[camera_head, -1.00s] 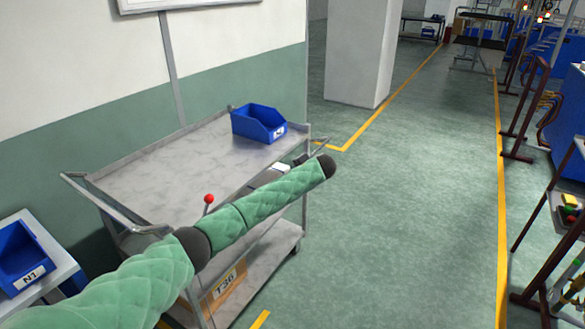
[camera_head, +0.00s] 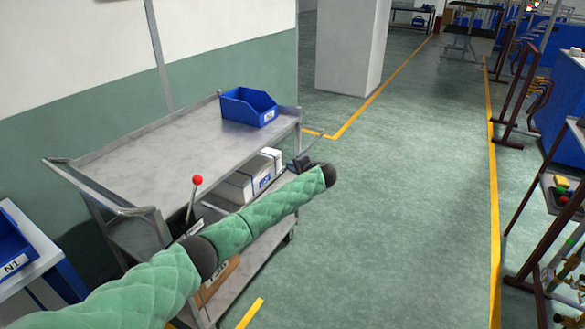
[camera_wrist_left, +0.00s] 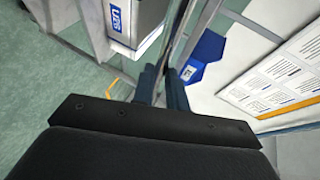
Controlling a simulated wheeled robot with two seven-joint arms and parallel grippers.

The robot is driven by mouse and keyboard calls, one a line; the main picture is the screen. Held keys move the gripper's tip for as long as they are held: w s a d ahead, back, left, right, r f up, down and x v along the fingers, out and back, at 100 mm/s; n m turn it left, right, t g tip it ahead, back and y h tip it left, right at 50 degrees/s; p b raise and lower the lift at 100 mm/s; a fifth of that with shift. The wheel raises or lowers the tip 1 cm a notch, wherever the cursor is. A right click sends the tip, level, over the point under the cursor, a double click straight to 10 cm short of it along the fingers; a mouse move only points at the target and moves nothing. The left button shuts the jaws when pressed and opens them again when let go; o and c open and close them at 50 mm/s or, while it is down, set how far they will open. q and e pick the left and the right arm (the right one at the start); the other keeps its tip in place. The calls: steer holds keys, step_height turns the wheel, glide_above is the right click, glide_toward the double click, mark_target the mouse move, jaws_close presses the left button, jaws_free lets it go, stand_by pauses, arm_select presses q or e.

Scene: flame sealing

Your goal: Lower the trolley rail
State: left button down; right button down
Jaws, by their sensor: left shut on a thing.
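The grey metal trolley (camera_head: 150,155) stands against the wall, with a tubular handle (camera_head: 105,190) at its near left end. A thin rail (camera_head: 314,142) shows at the trolley's right end, by my left gripper (camera_head: 302,163). My left arm reaches across the trolley's front and hides part of its lower side. In the left wrist view, the dark fingers of my left gripper (camera_wrist_left: 163,82) are closed together on the thin rail (camera_wrist_left: 183,32). The exact grip point is mostly hidden. My right gripper is not in view.
A blue bin (camera_head: 249,107) sits on the trolley's top. Light boxes (camera_head: 250,178) lie on a shelf below. A red-knobbed lever (camera_head: 196,184) stands at the front. A side table (camera_head: 52,262) holds another blue bin.

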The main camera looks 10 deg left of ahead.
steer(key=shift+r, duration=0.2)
arm_select(q)
steer(key=c, duration=1.4)
jaws_free()
steer(key=shift+d, duration=0.1)
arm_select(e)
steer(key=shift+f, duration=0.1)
